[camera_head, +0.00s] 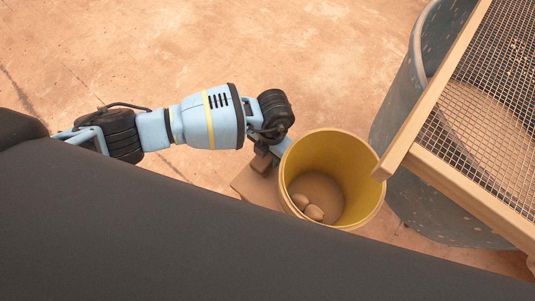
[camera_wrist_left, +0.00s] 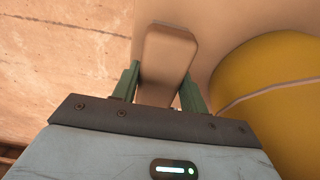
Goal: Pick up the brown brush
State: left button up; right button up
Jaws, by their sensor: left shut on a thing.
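The brown brush (camera_wrist_left: 168,55) shows in the left wrist view as a rounded brown block between the two green fingers of my left gripper (camera_wrist_left: 160,88). The fingers are shut on it. In the head view the brush (camera_head: 262,162) is a small brown piece just left of the yellow bucket, partly hidden by my wrist. My left gripper (camera_head: 268,150) is beside the bucket's left rim there, its fingers mostly hidden. I cannot tell if the brush still touches the surface below. My right gripper is not in view.
The yellow bucket (camera_head: 358,165) holds several roundish brown lumps (camera_head: 311,207); it is also close on the right in the left wrist view (camera_wrist_left: 262,75). A tan block-like surface (camera_head: 247,186) lies beside it. A wood-framed mesh screen (camera_head: 492,85) rests over a grey drum (camera_head: 408,98). The upper-left floor is clear.

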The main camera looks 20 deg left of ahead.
pick_arm(q)
notch_tip(320, 180, up, 17)
jog(key=p, duration=0.3)
jog(key=shift+f+p, duration=0.15)
jog(key=shift+p, duration=0.15)
